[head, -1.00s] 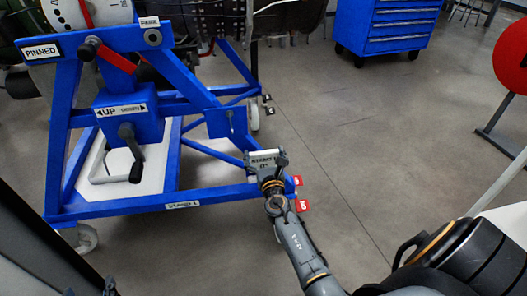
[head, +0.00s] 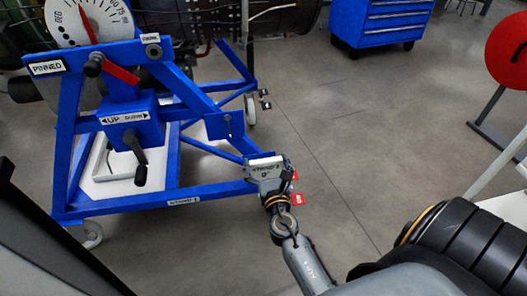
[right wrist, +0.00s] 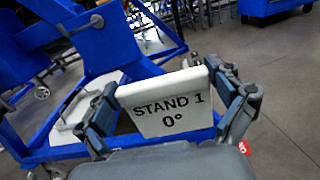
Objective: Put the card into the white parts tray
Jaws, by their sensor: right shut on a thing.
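The card (head: 264,164) is a white plate that reads "STAND 1" and "0°" in the right wrist view (right wrist: 168,103). My right gripper (head: 268,174) is shut on it, with one finger at each side edge. It holds the card in front of the low right corner of the blue stand; I cannot tell whether they touch. A white flat surface (head: 118,186) lies low inside the stand's frame; I cannot tell if it is the white parts tray. Another pale surface (head: 510,207) shows at the right edge, partly hidden by my arm. My left gripper is out of view.
The blue stand (head: 66,150) on casters fills the left, with a dial (head: 100,18), a red pointer and a crank handle (head: 139,165). A blue drawer cabinet (head: 388,22) stands at the back. A red round sign (head: 507,50) stands right. The grey floor between is open.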

